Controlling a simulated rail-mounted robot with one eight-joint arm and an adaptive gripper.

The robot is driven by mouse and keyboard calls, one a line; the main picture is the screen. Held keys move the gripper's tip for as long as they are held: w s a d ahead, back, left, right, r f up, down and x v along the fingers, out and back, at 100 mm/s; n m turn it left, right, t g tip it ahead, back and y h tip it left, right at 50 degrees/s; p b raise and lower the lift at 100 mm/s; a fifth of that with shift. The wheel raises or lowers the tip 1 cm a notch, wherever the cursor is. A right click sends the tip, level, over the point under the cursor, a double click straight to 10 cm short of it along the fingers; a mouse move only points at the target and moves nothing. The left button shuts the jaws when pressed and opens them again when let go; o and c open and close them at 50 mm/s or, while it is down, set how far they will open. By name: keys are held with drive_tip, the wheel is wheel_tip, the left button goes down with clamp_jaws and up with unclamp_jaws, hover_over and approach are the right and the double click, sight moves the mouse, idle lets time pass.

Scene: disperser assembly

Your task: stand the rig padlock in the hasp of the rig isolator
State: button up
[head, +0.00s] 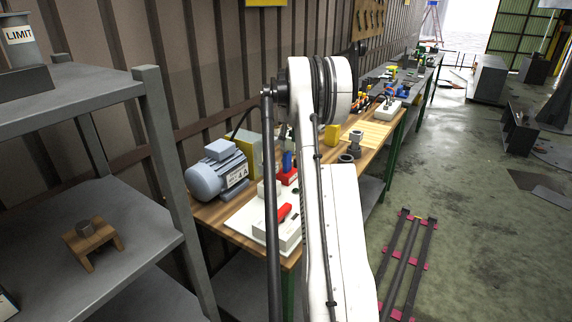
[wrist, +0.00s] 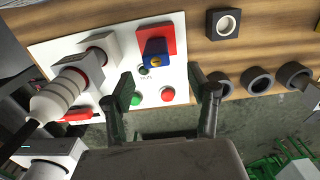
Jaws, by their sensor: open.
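In the head view, a blue upright piece (head: 287,161) stands on a red base (head: 287,178). A red handle (head: 284,212) lies on a white box at the panel's front; I cannot tell which part is the isolator. My gripper (wrist: 163,84) is open and empty over the panel, its fingertips below the blue block in the picture. It is hidden in the head view.
A green button (wrist: 135,98) and a red button (wrist: 167,94) sit between my fingers. A pale ribbed cylinder (wrist: 62,95) is at left; dark rings (wrist: 257,80) are at right. A blue-grey motor (head: 216,171) stands left of the panel. A shelf (head: 75,85) is at far left.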

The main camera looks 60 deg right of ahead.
sight(289, 152)
wheel_tip(289, 152, down, 6)
drive_tip(key=shift+r, duration=0.1)
drive_tip(key=shift+w+a+f+p, duration=0.15)
drive_tip(key=shift+f+p, duration=0.15)
drive_tip(key=shift+f, duration=1.1)
drive_tip(key=shift+w+a+f+p, duration=0.15)
drive_tip(key=shift+f+p, duration=0.1)
drive_tip(key=shift+f, duration=1.1)
drive_tip(key=c, duration=1.3)
